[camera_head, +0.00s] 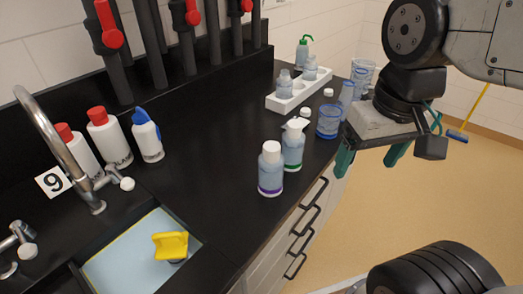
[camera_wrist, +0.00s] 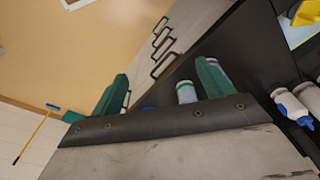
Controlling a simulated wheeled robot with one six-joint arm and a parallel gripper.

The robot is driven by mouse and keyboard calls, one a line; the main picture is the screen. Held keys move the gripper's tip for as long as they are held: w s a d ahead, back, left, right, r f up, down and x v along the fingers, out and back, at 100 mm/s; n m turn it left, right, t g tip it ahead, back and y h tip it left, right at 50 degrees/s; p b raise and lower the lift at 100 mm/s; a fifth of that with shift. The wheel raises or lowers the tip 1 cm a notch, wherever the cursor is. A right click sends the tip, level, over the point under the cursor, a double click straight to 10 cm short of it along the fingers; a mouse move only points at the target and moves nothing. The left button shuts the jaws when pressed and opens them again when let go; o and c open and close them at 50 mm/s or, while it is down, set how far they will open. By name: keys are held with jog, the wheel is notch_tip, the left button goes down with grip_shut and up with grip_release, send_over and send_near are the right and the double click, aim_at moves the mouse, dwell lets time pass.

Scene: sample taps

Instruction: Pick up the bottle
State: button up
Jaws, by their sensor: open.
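A bottle with a white cap and purple ring (camera_head: 271,171) stands upright on the black counter near its front edge. A similar bottle with a green ring (camera_head: 293,148) stands just behind it to the right. My gripper (camera_head: 370,158), with green fingers, is open and empty, to the right of both bottles and apart from them. In the wrist view, the green-ringed bottle (camera_wrist: 187,92) shows between the fingers (camera_wrist: 162,70), nearer the right one. The purple-ringed bottle is mostly hidden behind the right finger there. The task does not say which bottle is meant.
A white rack (camera_head: 300,92) with bottles stands further back, with a blue-marked beaker (camera_head: 328,121) near the edge. Several white bottles (camera_head: 110,137) stand by the sink tap (camera_head: 65,150). A yellow object (camera_head: 170,245) is in the sink. The middle counter is clear.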

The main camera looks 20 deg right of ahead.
jog(key=w+a+m, duration=0.2)
jog(key=w+m, duration=0.1)
jog(key=w, duration=0.6)
jog(key=m+g, duration=0.1)
jog(key=m, duration=0.2)
send_over(294, 135)
notch_tip(294, 135, down, 2)
jog(key=shift+w+d+f, duration=0.1)
jog(key=shift+w+d, duration=0.05)
jog(key=shift+m, duration=0.3)
jog(key=f, duration=0.4)
jog(key=w+f, duration=0.1)
jog(key=f, duration=0.2)
jog(key=shift+w+d, duration=0.1)
jog(key=shift+d, duration=0.05)
jog(key=shift+f, duration=0.5)
jog(key=c, duration=1.6)
jog(key=shift+o, duration=0.2)
jog(key=shift+r, duration=0.15)
